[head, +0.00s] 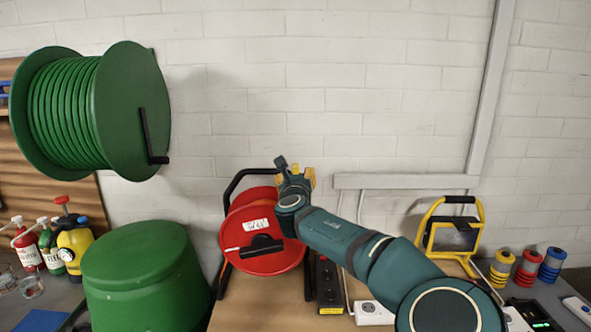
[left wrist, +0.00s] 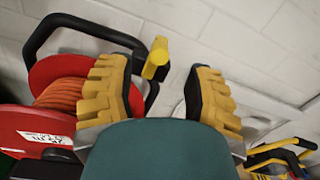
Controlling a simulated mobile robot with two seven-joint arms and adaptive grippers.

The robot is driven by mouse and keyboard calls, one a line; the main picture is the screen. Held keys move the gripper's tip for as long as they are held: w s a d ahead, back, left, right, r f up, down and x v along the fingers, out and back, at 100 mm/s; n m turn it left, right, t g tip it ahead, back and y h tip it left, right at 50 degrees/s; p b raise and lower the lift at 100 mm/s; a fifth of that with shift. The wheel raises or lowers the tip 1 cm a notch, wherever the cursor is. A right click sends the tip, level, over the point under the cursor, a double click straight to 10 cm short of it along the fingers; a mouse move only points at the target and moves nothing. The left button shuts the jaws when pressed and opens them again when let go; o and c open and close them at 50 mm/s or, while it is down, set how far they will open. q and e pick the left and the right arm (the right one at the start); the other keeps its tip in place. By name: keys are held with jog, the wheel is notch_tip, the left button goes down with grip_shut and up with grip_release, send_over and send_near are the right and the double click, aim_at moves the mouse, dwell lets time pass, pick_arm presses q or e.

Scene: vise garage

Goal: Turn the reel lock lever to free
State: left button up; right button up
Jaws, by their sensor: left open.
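The red cable reel (head: 268,215) stands on the wooden bench in a black tube frame (head: 232,188). It shows at the left of the left wrist view (left wrist: 45,75), with orange cable wound on it. A yellow-ended lever (left wrist: 157,58), which looks like the lock lever, sits beside the frame's upright. In the left wrist view it appears between the spread fingers of my left gripper (left wrist: 158,78), beyond their tips; contact cannot be told. In the head view my left gripper (head: 296,176) is at the reel's upper right and hides the lever's base. My right gripper is out of view.
A black crank (head: 262,246) is on the reel's front face. A power strip (head: 327,285) and white socket box (head: 372,312) lie to its right, then a yellow work light (head: 452,232). A green drum (head: 145,270) stands left, below a wall-mounted green hose reel (head: 130,110).

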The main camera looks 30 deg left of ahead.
aim_at(296, 171)
pick_arm(q)
jog(key=x, duration=0.6)
jog(key=shift+w+a, duration=0.1)
jog(key=shift+w, duration=0.1)
jog(key=shift+c, duration=0.3)
grip_shut()
